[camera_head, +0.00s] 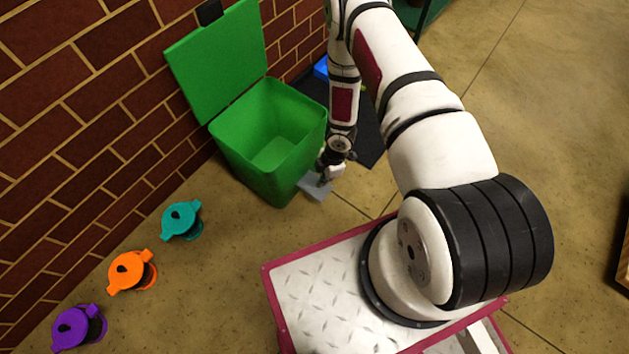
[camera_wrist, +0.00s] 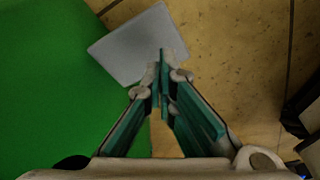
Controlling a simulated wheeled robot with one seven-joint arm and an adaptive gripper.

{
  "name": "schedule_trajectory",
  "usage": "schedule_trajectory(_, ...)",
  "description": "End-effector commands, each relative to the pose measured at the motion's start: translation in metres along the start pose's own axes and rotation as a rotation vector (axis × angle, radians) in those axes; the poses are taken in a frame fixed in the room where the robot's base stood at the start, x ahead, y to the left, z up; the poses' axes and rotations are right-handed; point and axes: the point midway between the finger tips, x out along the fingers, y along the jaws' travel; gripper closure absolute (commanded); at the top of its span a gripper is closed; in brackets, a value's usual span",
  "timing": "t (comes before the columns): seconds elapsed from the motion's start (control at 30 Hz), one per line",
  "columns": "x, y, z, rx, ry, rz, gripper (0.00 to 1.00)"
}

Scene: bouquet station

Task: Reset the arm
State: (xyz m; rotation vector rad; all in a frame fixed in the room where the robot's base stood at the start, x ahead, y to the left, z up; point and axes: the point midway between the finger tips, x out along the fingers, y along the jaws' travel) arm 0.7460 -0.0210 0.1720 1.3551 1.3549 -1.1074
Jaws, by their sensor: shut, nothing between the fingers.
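My gripper (camera_head: 327,174) is low beside the front of a green bin (camera_head: 236,150). Its fingers are shut together with nothing between them, as the wrist view (camera_wrist: 162,82) shows. A flat grey plate, like a pedal (camera_head: 317,189), sticks out at the foot of the bin. In the wrist view this plate (camera_wrist: 137,42) lies just past the fingertips; I cannot tell whether they touch it. The bin's lid (camera_head: 216,58) stands open, leaning back towards the brick wall. The bin looks empty inside. The bin's green side also fills the left of the wrist view (camera_wrist: 50,90).
Teal (camera_head: 181,221), orange (camera_head: 132,273) and purple (camera_head: 78,328) lidded pots stand in a row along the brick wall (camera_head: 60,160). A dark mat (camera_head: 370,135) and a blue object (camera_head: 321,68) lie behind my arm. The floor to the right is mostly clear.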

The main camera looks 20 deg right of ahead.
Motion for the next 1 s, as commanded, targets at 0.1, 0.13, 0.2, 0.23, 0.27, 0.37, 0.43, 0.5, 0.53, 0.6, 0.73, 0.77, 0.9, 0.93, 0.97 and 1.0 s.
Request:
schedule_trajectory(0.1,-0.015,-0.001,-0.003,0.000,0.000,-0.001,1.00)
schedule_trajectory(0.13,-0.015,-0.001,-0.003,0.001,0.000,-0.001,1.00)
schedule_trajectory(0.2,-0.015,-0.001,-0.003,0.000,0.000,-0.001,1.00)
schedule_trajectory(0.23,-0.015,-0.001,-0.003,0.000,0.000,-0.001,1.00)
schedule_trajectory(0.27,-0.014,-0.001,-0.003,0.000,0.000,-0.001,1.00)
schedule_trajectory(0.37,-0.014,-0.001,-0.003,0.000,0.000,-0.001,1.00)
schedule_trajectory(0.43,-0.014,-0.001,-0.003,0.000,0.000,-0.001,1.00)
schedule_trajectory(0.5,-0.014,-0.001,-0.003,0.000,0.000,-0.001,1.00)
schedule_trajectory(0.53,-0.014,-0.001,-0.003,0.000,0.000,-0.001,1.00)
schedule_trajectory(0.6,-0.014,-0.001,-0.003,0.000,0.000,-0.001,1.00)
schedule_trajectory(0.73,-0.021,0.005,-0.001,0.007,-0.010,0.006,1.00)
schedule_trajectory(0.77,-0.025,0.009,0.000,0.012,-0.018,0.010,1.00)
schedule_trajectory(0.9,-0.069,0.039,0.008,0.075,-0.088,0.045,1.00)
schedule_trajectory(0.93,-0.082,0.047,0.010,0.094,-0.108,0.055,1.00)
schedule_trajectory(0.97,-0.097,0.054,0.012,0.117,-0.129,0.065,1.00)
schedule_trajectory(1.0,-0.116,0.063,0.015,0.148,-0.157,0.079,1.00)
